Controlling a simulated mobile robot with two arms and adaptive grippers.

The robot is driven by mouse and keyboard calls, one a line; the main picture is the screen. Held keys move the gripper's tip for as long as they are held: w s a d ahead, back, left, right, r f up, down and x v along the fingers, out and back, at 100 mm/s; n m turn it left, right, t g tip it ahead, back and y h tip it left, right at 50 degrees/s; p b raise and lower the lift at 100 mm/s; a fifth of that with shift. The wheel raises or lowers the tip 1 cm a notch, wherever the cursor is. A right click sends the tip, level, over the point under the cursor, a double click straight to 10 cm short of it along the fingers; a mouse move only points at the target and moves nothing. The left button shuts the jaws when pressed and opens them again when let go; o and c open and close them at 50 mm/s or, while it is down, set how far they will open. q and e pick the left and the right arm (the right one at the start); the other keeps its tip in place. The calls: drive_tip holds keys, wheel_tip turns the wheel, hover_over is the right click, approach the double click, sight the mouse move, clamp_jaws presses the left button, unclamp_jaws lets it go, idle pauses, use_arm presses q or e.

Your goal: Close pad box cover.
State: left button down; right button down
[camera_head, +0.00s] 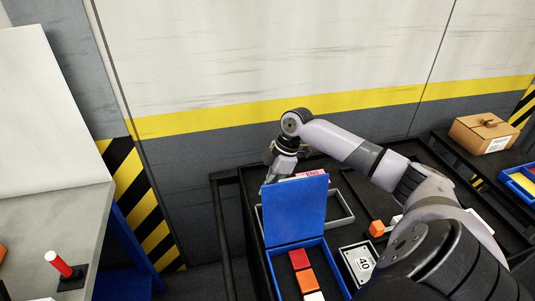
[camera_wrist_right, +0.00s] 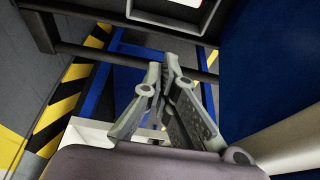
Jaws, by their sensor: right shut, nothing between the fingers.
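The pad box (camera_head: 336,270) is a blue open-topped box on the dark cart. Its blue cover (camera_head: 295,212) stands raised, nearly upright, with its broad face toward me. My right arm reaches over from the right, and its gripper (camera_head: 269,180) is at the cover's upper left edge, partly hidden behind it. In the right wrist view my right gripper (camera_wrist_right: 165,68) is shut and empty. A large blue panel, apparently the cover (camera_wrist_right: 275,70), is close on its right side. I cannot tell whether they touch. My left gripper is not in view.
Red (camera_head: 299,259) and orange (camera_head: 306,280) blocks lie in the box. A grey tray (camera_head: 341,209) is behind the cover, and a framed "40" plate (camera_head: 358,262) is right of the box. A carton (camera_head: 483,134) stands far right. The cart's rail (camera_head: 225,235) runs along the left.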

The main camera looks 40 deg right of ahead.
drive_tip(key=p+x, duration=0.2)
drive_tip(key=x, duration=0.6)
drive_tip(key=shift+a+f, duration=0.1)
drive_tip(key=shift+f, duration=0.05)
drive_tip(key=d, duration=0.1)
drive_tip(key=s+p, duration=0.1)
drive_tip(key=d, duration=0.1)
drive_tip(key=shift+s+d+f+p, duration=0.15)
drive_tip(key=shift+d+f+p, duration=0.1)
drive_tip(key=shift+d+p, duration=0.15)
drive_tip(key=shift+s+d, duration=0.3)
drive_tip(key=shift+d, duration=0.05)
drive_tip(key=shift+f, duration=0.1)
drive_tip(key=shift+w, duration=0.1)
